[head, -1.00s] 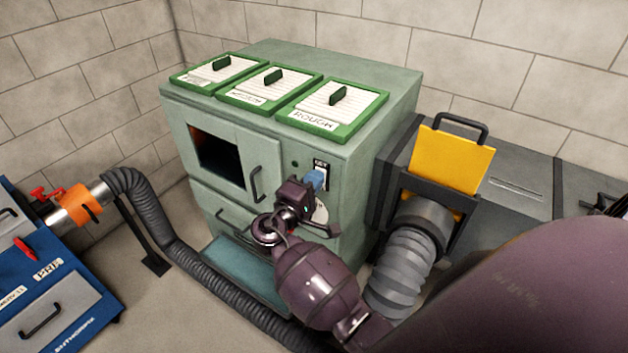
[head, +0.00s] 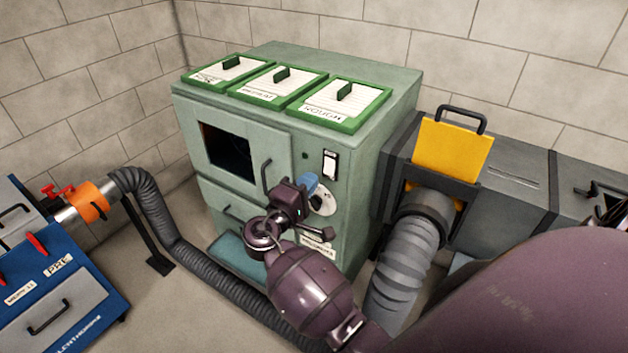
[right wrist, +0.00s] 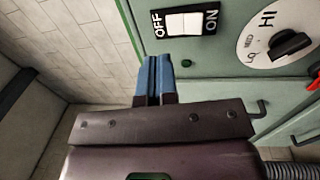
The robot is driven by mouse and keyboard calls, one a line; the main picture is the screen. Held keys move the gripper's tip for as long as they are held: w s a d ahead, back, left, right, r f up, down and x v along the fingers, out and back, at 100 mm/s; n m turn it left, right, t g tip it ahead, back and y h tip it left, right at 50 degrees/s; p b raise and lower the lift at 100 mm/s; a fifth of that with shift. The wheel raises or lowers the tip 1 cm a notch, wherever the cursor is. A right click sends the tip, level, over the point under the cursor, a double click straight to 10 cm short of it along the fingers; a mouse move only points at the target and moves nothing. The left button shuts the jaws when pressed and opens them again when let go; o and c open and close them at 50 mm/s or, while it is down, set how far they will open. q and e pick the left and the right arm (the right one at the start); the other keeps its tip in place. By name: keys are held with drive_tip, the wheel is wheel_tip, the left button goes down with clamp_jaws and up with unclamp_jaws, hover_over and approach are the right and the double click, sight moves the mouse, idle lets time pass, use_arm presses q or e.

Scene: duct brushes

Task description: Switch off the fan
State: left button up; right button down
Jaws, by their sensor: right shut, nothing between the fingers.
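The fan's switch (head: 330,163) is a white rocker in a black frame on the front of the green cabinet (head: 345,180). In the right wrist view the rocker (right wrist: 184,22) sits between the words OFF and ON; I cannot tell which side is pressed. My right gripper (head: 311,184), with blue fingertips, is below and slightly left of the switch in the head view. The fingertips (right wrist: 153,78) are together and empty, apart from the switch. A round dial (right wrist: 290,43) marked LO, MED and HI is beside the switch. My left gripper is out of view.
A door handle (head: 266,176) and a dark window (head: 226,150) are left of the switch. Green-framed filters (head: 341,104) lie on top. A grey hose (head: 405,265) and a yellow plate (head: 453,150) stand at right, a blue machine (head: 60,290) at left.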

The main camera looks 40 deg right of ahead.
drive_tip(key=b+v, duration=0.1)
drive_tip(key=v, duration=0.6)
drive_tip(key=shift+r, duration=0.75)
drive_tip(key=w+a+f+t+y, duration=0.45)
drive_tip(key=f+t+y, duration=0.35)
drive_tip(key=y, duration=0.6)
drive_tip(key=s+d+f+m+g+y, duration=0.1)
drive_tip(key=s+d+f+g, duration=0.1)
drive_tip(key=s+f, duration=0.5)
drive_tip(key=s+d+f+m+g+y, duration=0.1)
drive_tip(key=s+d+f, duration=0.4)
drive_tip(key=s, duration=0.9)
drive_tip(key=shift+s+f+m+g+y, duration=0.4)
drive_tip(key=shift+f+m+y, duration=0.4)
drive_tip(key=shift+f, duration=0.15)
